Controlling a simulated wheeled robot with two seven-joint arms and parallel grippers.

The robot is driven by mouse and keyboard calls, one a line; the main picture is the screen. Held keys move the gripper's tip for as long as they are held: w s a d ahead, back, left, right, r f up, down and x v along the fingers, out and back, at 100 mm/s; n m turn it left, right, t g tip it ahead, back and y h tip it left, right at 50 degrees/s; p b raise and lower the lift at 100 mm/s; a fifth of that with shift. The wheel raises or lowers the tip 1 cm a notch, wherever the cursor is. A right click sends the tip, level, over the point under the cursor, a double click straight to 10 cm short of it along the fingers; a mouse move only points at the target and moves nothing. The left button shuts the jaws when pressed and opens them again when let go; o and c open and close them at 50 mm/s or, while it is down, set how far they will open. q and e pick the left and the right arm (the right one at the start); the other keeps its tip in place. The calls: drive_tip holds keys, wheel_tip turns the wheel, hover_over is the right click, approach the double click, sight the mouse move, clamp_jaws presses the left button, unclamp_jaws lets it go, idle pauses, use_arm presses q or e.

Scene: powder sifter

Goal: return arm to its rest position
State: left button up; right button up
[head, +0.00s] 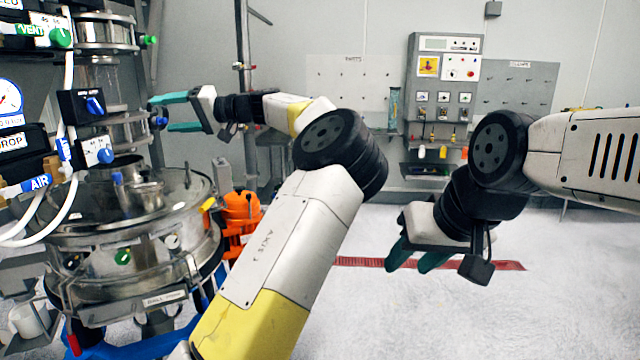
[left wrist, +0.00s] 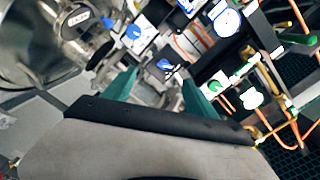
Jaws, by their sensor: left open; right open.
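My left gripper (head: 168,113) reaches in front of the metal sifter (head: 135,240) at the left. Its green fingers are apart, with a blue-handled valve knob (head: 158,121) just past or between their tips; I cannot tell if they touch it. In the left wrist view the open fingers (left wrist: 158,92) point at a blue-handled valve (left wrist: 164,65), with nothing clearly held. My right gripper (head: 408,262) hangs low at the right over the white floor, pointing down, with its green fingers apart and empty.
Control boxes with blue knobs (head: 97,152), gauges and white hoses crowd the left edge. An orange object (head: 241,210) stands beside the sifter. A grey panel cabinet (head: 441,90) stands at the back wall. The floor (head: 480,320) around my right gripper is clear, with a red strip (head: 360,262).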

use_arm(q)
drive_tip(key=s+a+f+g+h, duration=0.1)
drive_tip(key=s+a+f+h, duration=0.25)
drive_tip(key=f, duration=0.35)
drive_tip(key=s+a+f+h, duration=0.3)
drive_tip(key=a+f, duration=0.1)
drive_tip(key=f, duration=0.4)
drive_tip(key=s+d+f+h, duration=0.4)
drive_tip(key=s+f+h, duration=0.2)
drive_tip(key=f, duration=0.3)
drive_tip(key=s+d+r+m+t+h, duration=0.3)
drive_tip(key=s+d, duration=0.7)
drive_tip(key=d, duration=0.3)
drive_tip(key=s+d+r+m+t+h, duration=0.2)
drive_tip(key=s+d+m+t+h, duration=0.1)
drive_tip(key=s+d, duration=0.8)
drive_tip(key=shift+d+r+h, duration=0.4)
drive_tip(key=shift+d+h, duration=0.05)
drive_tip(key=shift+d, duration=0.6)
